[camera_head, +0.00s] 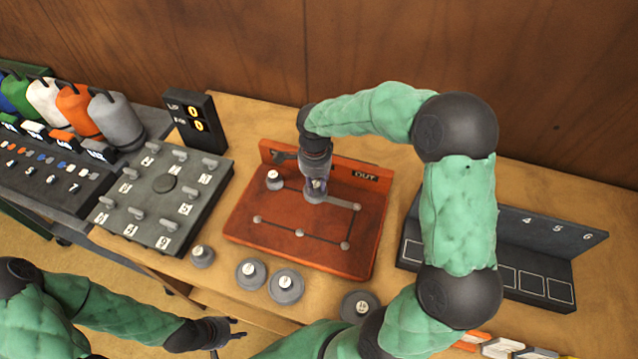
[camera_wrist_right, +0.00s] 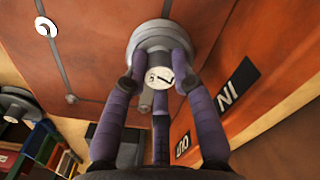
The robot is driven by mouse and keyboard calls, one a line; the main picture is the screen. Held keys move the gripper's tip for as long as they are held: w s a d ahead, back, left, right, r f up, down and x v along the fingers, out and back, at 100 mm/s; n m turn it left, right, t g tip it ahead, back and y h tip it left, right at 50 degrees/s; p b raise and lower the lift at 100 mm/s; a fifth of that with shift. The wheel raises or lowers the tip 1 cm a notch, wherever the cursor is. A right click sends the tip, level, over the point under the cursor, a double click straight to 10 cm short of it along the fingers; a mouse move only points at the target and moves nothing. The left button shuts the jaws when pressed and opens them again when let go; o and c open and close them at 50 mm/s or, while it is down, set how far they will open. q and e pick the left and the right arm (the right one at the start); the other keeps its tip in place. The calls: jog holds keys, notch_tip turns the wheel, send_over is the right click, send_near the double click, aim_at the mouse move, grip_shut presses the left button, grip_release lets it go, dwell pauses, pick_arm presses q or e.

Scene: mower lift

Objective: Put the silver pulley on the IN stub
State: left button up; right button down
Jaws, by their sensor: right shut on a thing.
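My right gripper (camera_head: 315,190) is over the upper middle of the red board (camera_head: 260,235). In the right wrist view its fingers (camera_wrist_right: 160,75) are closed around a silver pulley (camera_wrist_right: 150,36) with a white marked cap. The pulley is close to the board; I cannot tell whether it sits on a stub. The IN label (camera_wrist_right: 238,84) shows beside it in the wrist view. The OUT label (camera_head: 366,175) is at the board's upper right. A small grey pulley (camera_head: 274,183) with a white cap is at the board's upper left. My left gripper (camera_head: 226,335) is open and empty at the bottom.
Several grey pulleys, such as this one (camera_head: 286,287), lie along the table front. A dark numbered rack (camera_head: 550,250) stands right, partly behind my right arm.

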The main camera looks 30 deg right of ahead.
pick_arm(q)
jog(key=shift+f, duration=0.15)
pick_arm(e)
jog(key=shift+a, duration=0.15)
jog(key=shift+f, duration=0.1)
jog(key=shift+f, duration=0.15)
jog(key=c, duration=1)
grip_release()
pick_arm(q)
jog(key=shift+f, duration=0.1)
